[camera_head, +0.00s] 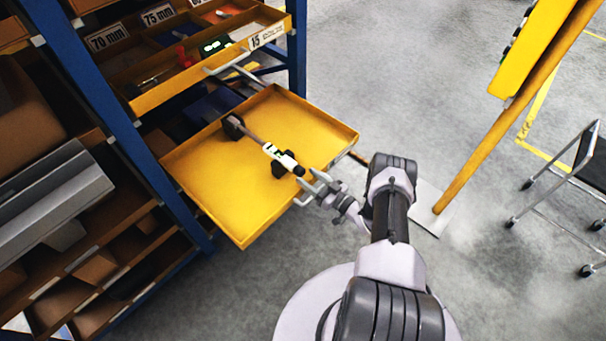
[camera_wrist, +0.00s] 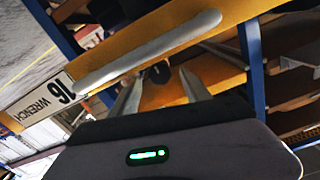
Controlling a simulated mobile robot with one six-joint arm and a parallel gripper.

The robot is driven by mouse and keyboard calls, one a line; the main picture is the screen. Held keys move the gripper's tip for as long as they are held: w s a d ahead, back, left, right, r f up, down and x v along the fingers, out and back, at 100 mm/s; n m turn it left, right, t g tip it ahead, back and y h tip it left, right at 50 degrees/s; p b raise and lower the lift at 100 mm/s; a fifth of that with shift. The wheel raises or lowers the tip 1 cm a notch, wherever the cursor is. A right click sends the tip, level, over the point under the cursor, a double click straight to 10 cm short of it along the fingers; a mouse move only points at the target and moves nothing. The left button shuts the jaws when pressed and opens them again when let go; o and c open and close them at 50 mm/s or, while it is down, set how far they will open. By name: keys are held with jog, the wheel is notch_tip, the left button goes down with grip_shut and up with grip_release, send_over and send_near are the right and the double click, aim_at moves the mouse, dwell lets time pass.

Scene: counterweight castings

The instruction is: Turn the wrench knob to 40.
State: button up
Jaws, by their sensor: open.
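The wrench (camera_head: 256,140) lies across two dark rests in the open yellow drawer (camera_head: 205,188). It has a dark head at the far left end, a grey shaft and a white-and-black body. My gripper (camera_head: 311,188) is open and empty at the drawer's front, just apart from the knob. In the wrist view my gripper's two fingers (camera_wrist: 160,94) are spread, with a dark round end, likely the knob (camera_wrist: 158,73), beyond and between them.
The drawer front carries a long grey handle (camera_wrist: 150,52) and a "16 WRENCH" label (camera_wrist: 42,103), close to my fingers. Above is another open drawer (camera_head: 160,92) labelled 15. A blue rack post (camera_head: 100,95) stands left. A yellow post (camera_head: 480,140) and cart (camera_head: 565,180) stand right.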

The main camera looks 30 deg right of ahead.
aim_at(302, 173)
jog(key=shift+x, duration=1.7)
grip_shut()
jog(key=shift+n+b, duration=0.3)
jog(key=shift+b, duration=0.1)
jog(key=shift+a+n+b, duration=0.1)
jog(key=shift+n+b, duration=0.5)
jog(key=shift+n, duration=1.9)
